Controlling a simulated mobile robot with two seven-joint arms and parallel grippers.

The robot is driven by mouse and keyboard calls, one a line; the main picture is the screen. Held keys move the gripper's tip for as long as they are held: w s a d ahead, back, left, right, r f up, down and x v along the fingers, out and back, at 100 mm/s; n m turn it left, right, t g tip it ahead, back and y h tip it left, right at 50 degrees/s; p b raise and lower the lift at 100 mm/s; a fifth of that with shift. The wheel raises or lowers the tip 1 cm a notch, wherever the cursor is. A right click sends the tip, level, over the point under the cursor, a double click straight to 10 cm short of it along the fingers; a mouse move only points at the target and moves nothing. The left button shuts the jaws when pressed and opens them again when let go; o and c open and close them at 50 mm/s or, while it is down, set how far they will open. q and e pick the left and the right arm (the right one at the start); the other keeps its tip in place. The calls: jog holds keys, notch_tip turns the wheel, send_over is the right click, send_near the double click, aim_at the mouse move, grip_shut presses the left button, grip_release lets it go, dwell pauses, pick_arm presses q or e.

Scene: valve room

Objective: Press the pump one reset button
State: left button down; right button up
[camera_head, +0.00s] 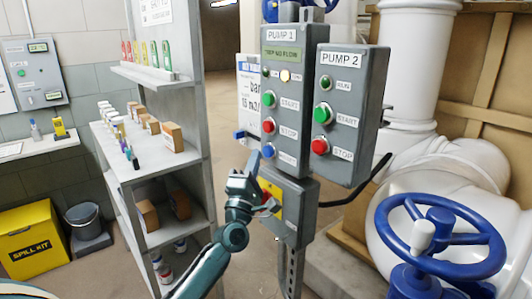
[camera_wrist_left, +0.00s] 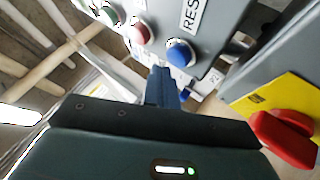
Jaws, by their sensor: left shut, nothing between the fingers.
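The grey PUMP 1 panel (camera_head: 292,52) hangs on a post in the middle of the head view, with a dark display and a lit amber lamp (camera_head: 285,76). Its blue reset button (camera_head: 268,151) is the lowest, below the green start button (camera_head: 271,98) and the red stop button (camera_head: 268,125). The blue button also shows in the left wrist view (camera_wrist_left: 180,53), next to a label partly reading RES. My left gripper (camera_head: 254,161) is shut and empty, its tips just below and left of the blue button; contact cannot be told. My right gripper is out of view.
The PUMP 2 panel (camera_head: 343,112) adjoins on the right. A yellow-faced box with a red handle (camera_head: 271,199) sits below PUMP 1, close to my left gripper. A grey shelf (camera_head: 143,170) stands left, a blue handwheel (camera_head: 440,230) right.

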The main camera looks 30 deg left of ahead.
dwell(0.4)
pick_arm(q)
jog(key=shift+w+d, duration=0.2)
jog(key=shift+w, duration=0.2)
jog(key=shift+w+d+b, duration=0.15)
jog(key=shift+w+b, duration=0.15)
jog(key=shift+w, duration=0.1)
dwell(0.6)
jog(key=shift+s, duration=0.15)
jog(key=shift+s+a+p, duration=0.3)
jog(key=shift+s, duration=0.4)
jog(key=shift+s+a+p, duration=0.2)
jog(key=shift+s+a, duration=0.15)
jog(key=shift+s, duration=0.4)
jog(key=shift+s+a+p, duration=0.2)
jog(key=shift+s+a, duration=0.1)
jog(key=shift+s, duration=0.5)
jog(key=shift+s+a+p, duration=0.2)
jog(key=shift+s+a, duration=0.15)
jog(key=shift+s, duration=0.4)
